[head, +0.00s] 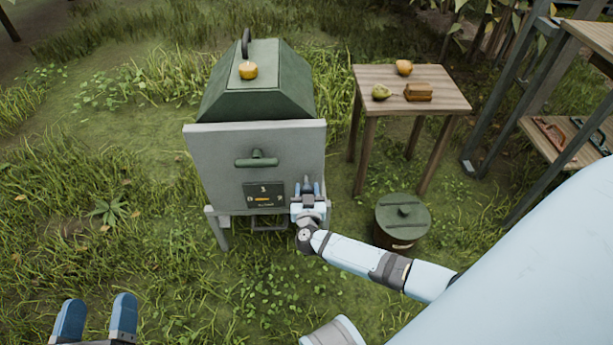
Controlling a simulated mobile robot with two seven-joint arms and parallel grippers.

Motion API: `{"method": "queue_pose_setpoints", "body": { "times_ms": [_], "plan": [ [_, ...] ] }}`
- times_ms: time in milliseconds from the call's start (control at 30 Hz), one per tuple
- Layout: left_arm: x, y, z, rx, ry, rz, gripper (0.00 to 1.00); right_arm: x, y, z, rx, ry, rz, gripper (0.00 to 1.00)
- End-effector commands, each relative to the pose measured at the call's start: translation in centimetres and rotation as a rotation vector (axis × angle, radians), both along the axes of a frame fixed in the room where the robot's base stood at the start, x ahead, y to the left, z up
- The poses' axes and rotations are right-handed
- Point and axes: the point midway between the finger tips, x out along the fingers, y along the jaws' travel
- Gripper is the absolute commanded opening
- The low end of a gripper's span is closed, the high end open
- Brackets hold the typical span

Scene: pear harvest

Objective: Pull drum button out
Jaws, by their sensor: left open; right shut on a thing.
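A dark green and grey metal drum box (240,150) on legs stands left of centre. Its grey front has a green handle (257,160) and a small dark panel (262,196) with marks and an orange bar. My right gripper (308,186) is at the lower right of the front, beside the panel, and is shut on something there. The drum button is hidden by the gripper, so I cannot make it out. My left gripper (96,318) is open and empty at the bottom left, low over the grass and away from the box.
An orange fruit (248,70) sits on the box top. A wooden table (430,102) to the right holds a pear (381,92), another fruit (404,67) and a brown block (418,92). A lidded green bin (402,218) stands below it. Shelving (560,150) is at far right. Grass left is open.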

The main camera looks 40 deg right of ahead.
Motion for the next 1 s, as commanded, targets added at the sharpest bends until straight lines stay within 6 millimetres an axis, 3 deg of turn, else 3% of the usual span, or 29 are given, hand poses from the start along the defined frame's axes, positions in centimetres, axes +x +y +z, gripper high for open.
{"method": "queue_pose_setpoints", "body": {
  "times_ms": [33, 100, 567, 600, 700, 1000],
  "plan": [
    [-0.2, 0.0, 1.3, -0.013, 0.006, 0.007, 0.74, -0.1, 0.0, 1.2, 0.000, -0.004, -0.004, 0.01],
    [-0.4, 0.0, 1.6, -0.028, 0.012, 0.014, 0.74, -0.4, 0.3, 1.0, -0.001, 0.003, 0.000, 0.01],
    [-0.6, 0.1, 1.6, -0.048, 0.015, 0.023, 0.74, -1.2, 0.8, -0.1, 0.002, 0.014, 0.008, 0.01],
    [-0.6, 0.1, 1.6, -0.048, 0.016, 0.023, 0.74, -1.2, 0.8, -0.1, 0.002, 0.014, 0.008, 0.46],
    [-0.6, 0.1, 1.6, -0.047, 0.015, 0.023, 0.74, -1.2, 0.8, -0.2, 0.003, 0.016, 0.008, 0.68],
    [-0.6, 0.1, 1.7, -0.046, 0.015, 0.022, 0.74, -1.2, 0.8, -0.2, 0.003, 0.017, 0.009, 0.68]
  ]
}}
